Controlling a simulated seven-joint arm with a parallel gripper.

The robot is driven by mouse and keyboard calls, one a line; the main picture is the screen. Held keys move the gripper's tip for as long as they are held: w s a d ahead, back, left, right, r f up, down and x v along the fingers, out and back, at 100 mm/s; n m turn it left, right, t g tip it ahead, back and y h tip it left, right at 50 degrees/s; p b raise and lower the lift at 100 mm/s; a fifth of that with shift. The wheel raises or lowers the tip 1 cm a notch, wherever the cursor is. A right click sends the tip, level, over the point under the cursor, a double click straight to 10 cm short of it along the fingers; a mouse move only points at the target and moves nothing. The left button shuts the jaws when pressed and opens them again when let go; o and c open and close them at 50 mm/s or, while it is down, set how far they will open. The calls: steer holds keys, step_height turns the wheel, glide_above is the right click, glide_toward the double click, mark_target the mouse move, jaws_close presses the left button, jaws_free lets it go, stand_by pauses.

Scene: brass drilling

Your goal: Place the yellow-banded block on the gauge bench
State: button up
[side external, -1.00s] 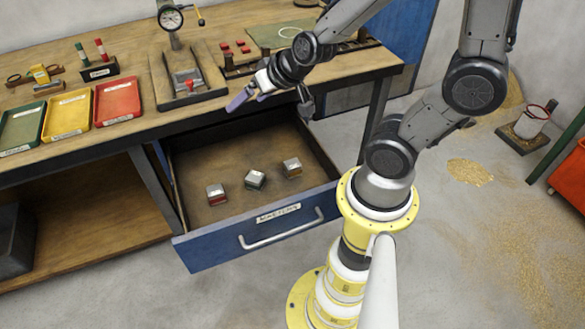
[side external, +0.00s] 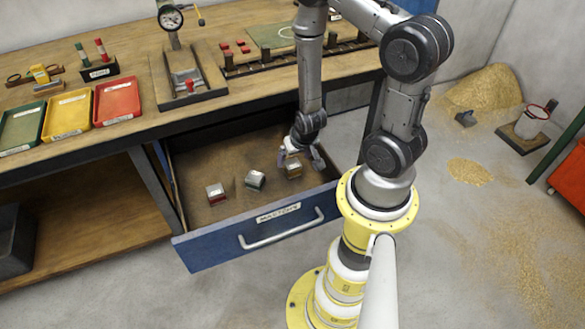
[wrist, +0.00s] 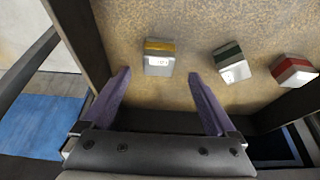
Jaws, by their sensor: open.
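The yellow-banded block (side external: 293,171) lies in the open drawer, rightmost of three blocks; it also shows in the wrist view (wrist: 159,58). My gripper (side external: 301,160) is low over it in the drawer, fingers open. In the wrist view my open fingers (wrist: 160,76) stand to the left and right of the block's near side, with nothing held. Whether the tips reach down to the block's height, I cannot tell. A dial gauge (side external: 171,18) stands on a dark base plate (side external: 207,91) on the wooden workbench (side external: 135,61).
A green-banded block (side external: 255,180) and a red-banded block (side external: 215,194) lie to the left in the drawer (side external: 222,154). Drawer walls surround my gripper. Green, yellow (side external: 68,114) and red trays (side external: 117,100) sit on the bench left of the gauge. A rack (side external: 262,66) stands to its right.

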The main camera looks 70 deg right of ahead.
mark_target(292, 163)
steer(key=shift+x, duration=2.9)
steer(key=shift+s+d, duration=0.1)
steer(key=shift+s, duration=0.05)
jaws_close()
